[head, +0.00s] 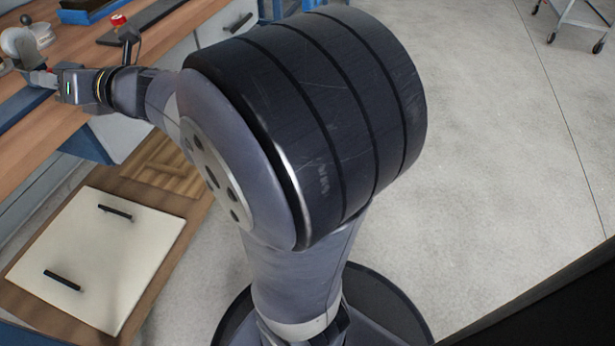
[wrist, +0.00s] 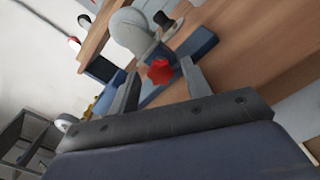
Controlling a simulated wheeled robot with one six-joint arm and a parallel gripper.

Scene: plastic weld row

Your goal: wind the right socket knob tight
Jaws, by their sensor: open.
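A red star-shaped knob (wrist: 160,71) shows in the wrist view in front of a pale grey rounded socket body (wrist: 132,28). My gripper (wrist: 159,69) is open, with one finger on either side of the knob in the picture. A gap shows between the knob and each finger, and I cannot tell how deep the knob sits between them. In the head view my gripper (head: 42,78) is at the far left over the bench, close to the pale rounded body (head: 20,43). The red star-shaped knob cannot be made out there.
The wooden bench (head: 80,45) carries blue rails (wrist: 202,45) near the socket. A dark upright piece with a red part (head: 126,36) stands near my wrist. A pale panel with two black handles (head: 95,255) lies below. The grey floor at right is open; a trolley (head: 575,22) stands far off.

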